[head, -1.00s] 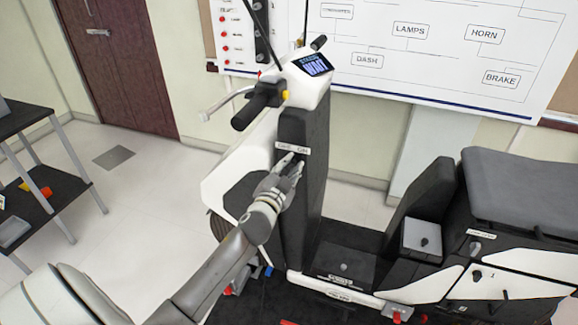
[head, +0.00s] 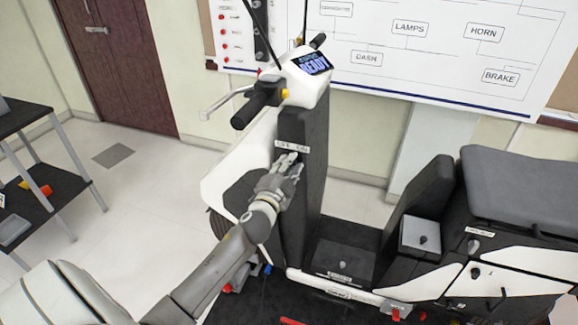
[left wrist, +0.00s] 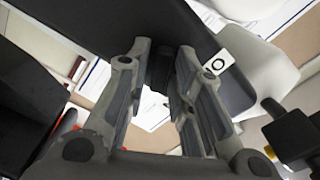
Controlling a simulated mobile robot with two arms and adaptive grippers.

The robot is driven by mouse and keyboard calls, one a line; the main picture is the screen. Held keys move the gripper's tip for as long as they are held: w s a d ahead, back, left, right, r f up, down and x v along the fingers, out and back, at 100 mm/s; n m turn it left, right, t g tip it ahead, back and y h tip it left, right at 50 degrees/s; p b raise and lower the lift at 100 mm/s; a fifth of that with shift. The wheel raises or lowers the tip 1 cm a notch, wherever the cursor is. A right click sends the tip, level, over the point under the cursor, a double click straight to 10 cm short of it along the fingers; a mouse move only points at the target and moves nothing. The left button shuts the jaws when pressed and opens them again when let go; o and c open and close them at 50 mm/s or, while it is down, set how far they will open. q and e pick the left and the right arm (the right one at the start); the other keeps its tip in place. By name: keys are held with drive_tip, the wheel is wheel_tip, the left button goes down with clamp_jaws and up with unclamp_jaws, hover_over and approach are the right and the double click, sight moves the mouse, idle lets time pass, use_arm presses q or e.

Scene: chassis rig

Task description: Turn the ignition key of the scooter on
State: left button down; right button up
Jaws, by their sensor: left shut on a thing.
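The scooter (head: 300,125) stands in the middle of the head view, with a black front column under its handlebar. Its dash display (head: 314,65) lights up and appears to read READY. A white OFF/ON label (head: 292,146) sits on the column just above my left fingertips. My left gripper (head: 287,161) reaches the column face and is shut on the ignition key. The head view hides the key behind the fingers. In the left wrist view the dark key (left wrist: 161,68) is between the fingertips (left wrist: 160,60), mostly in shadow. My right gripper is not in view.
The seat (head: 520,195) and rear body stand at the right. A handlebar grip (head: 258,103) with a brake lever juts out left above my arm. A dark shelf (head: 60,190) stands at the far left. Pale floor is clear between shelf and scooter.

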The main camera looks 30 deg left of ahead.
use_arm(q)
drive_tip(key=c, duration=1.5)
unclamp_jaws()
drive_tip(key=v, duration=1.2)
drive_tip(key=shift+d, duration=0.1)
